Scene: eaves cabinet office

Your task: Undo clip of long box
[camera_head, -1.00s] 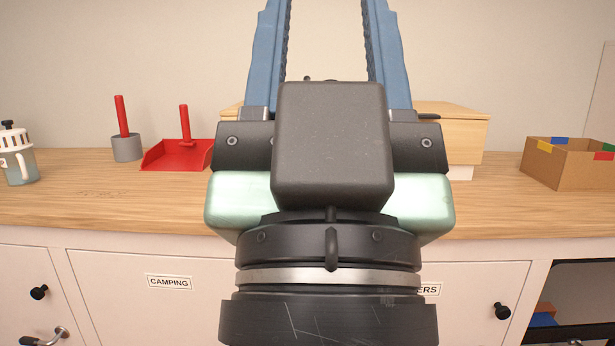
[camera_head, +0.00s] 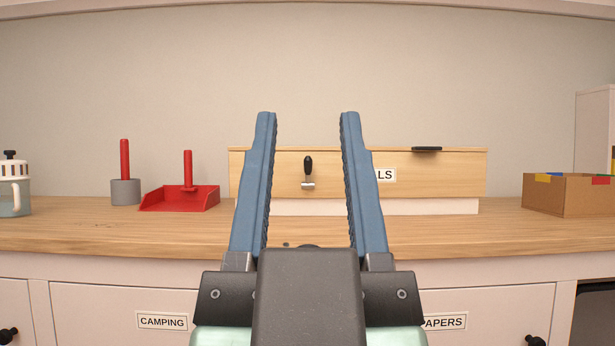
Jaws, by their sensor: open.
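The long wooden box (camera_head: 440,175) lies across the back of the counter, with a white strip under its front face. A clip (camera_head: 308,173) with a black lever and a light metal base is on its front, seen between my fingers. A black piece (camera_head: 427,149) is at the box's top edge on the right. A label ending in "LS" (camera_head: 385,175) is partly hidden by my right finger. My gripper (camera_head: 307,118) is open and empty, fingers pointing up in the picture, in front of the box. Whether the fingers touch anything cannot be told.
On the wooden counter (camera_head: 120,233) stand a jug (camera_head: 14,190), a grey cup with a red handle (camera_head: 126,191), a red dustpan (camera_head: 185,200) and a cardboard box (camera_head: 570,196). Drawers below read CAMPING (camera_head: 162,321) and "APERS" (camera_head: 444,322).

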